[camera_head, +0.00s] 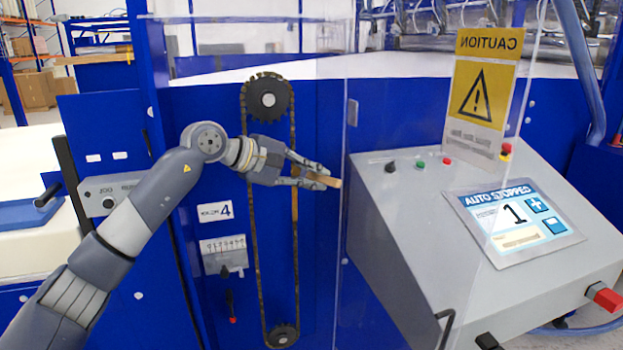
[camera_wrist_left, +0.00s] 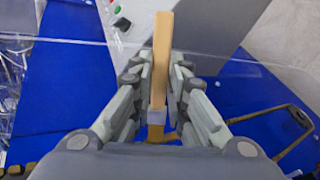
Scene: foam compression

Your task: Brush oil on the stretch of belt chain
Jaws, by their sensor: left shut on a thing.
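The belt chain (camera_head: 252,215) is a dark brown loop on a blue machine panel, around a top sprocket (camera_head: 267,98) and a bottom sprocket (camera_head: 283,336). Part of the loop shows at the right of the left wrist view (camera_wrist_left: 282,107). My left gripper (camera_head: 318,178) is shut on a brush (camera_head: 331,182) with a wooden handle, in front of the chain's right run and partly covering it. In the left wrist view the handle (camera_wrist_left: 161,55) points away from the palm, with a grey ferrule (camera_wrist_left: 157,116) between the fingers. Contact between brush and chain cannot be told. My right gripper is out of view.
A clear guard panel with a yellow caution sign (camera_head: 484,90) stands right of the chain. A grey control console (camera_head: 400,215) with a screen (camera_head: 513,220) stands beyond it.

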